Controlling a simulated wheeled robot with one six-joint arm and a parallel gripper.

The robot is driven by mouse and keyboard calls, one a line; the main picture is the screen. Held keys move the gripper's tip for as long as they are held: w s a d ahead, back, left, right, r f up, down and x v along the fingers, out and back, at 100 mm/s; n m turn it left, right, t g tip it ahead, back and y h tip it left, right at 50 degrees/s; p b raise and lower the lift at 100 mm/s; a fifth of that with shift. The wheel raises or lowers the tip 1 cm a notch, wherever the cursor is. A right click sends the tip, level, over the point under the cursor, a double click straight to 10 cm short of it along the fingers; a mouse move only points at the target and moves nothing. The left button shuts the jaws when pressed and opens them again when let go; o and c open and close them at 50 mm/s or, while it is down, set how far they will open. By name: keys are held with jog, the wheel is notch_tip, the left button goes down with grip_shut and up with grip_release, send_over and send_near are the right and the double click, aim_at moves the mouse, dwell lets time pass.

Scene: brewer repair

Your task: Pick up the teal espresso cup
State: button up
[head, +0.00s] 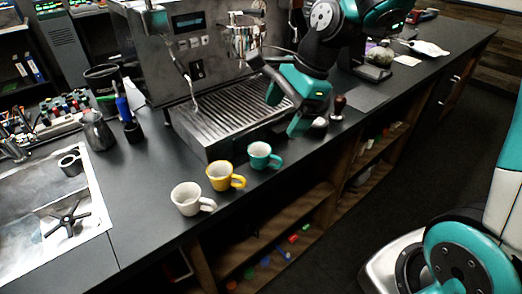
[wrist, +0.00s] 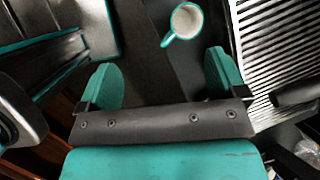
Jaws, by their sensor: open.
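The teal espresso cup (head: 260,154) stands upright on the dark counter, at the right end of a row of cups in the head view. Its handle points right there. In the wrist view the teal cup (wrist: 186,20) shows from above at the top edge, cream inside, with its handle pointing down-left toward my gripper.
A yellow cup (head: 221,176) and a white cup (head: 188,199) stand left of the teal cup. The espresso machine's drip tray (head: 222,128) is just behind them. A tamper (head: 338,108) stands to the right. The counter's front edge is close to the cups.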

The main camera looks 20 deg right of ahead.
jog(key=w+d+m, duration=0.3)
jog(key=w+m, duration=0.1)
jog(key=m, duration=0.2)
jog(key=p, duration=0.2)
send_over(261, 155)
jog(key=s+d, duration=0.1)
jog(key=s, duration=0.2)
jog(key=f, duration=1.2)
jog(key=shift+w, duration=0.25)
jog(key=shift+p+x, duration=0.75)
jog(key=shift+x, duration=1.9)
jog(key=c, duration=1.2)
jog(key=shift+o, duration=0.2)
jog(key=shift+r, duration=0.1)
